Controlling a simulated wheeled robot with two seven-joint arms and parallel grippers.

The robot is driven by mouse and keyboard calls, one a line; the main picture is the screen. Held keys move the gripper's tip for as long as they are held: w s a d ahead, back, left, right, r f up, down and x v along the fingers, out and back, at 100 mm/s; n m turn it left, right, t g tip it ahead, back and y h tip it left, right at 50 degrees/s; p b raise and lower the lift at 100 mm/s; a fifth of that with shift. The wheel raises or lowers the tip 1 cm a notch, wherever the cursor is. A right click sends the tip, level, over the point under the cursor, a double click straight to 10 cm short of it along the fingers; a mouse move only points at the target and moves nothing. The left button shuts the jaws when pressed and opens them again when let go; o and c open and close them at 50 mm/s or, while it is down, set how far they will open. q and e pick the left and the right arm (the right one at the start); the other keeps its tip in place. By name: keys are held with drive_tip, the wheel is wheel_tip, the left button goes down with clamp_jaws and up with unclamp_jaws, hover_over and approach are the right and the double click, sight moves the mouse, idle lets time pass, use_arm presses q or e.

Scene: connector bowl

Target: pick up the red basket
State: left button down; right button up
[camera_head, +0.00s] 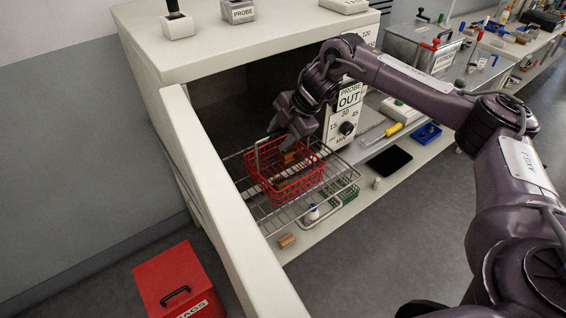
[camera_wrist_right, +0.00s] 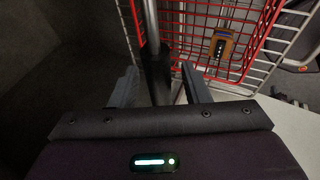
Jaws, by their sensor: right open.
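The red basket (camera_head: 308,183) is a wire basket with a grey handle (camera_head: 257,156) standing up. It sits on a wire rack (camera_head: 262,215) that extends from the open oven, and brownish pieces lie inside it. My right gripper (camera_head: 277,126) is open just above the basket, by the top of the handle. In the right wrist view, the two fingers (camera_wrist_right: 160,90) stand apart with a grey upright bar (camera_wrist_right: 151,35) between them. The basket's red wires (camera_wrist_right: 262,42) show beyond the fingers. My left gripper is not in view.
The open oven door (camera_head: 220,190) stands left of the rack. The control panel (camera_head: 346,112) is close on the right. A bottle (camera_head: 312,213), a green basket (camera_head: 345,195) and a brown block (camera_head: 287,241) are near the rack. A red box (camera_head: 180,278) stands on the floor.

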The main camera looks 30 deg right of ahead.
drive_tip(key=shift+d, duration=0.1)
clamp_jaws()
drive_tip(key=shift+r, duration=0.1)
idle(1.2)
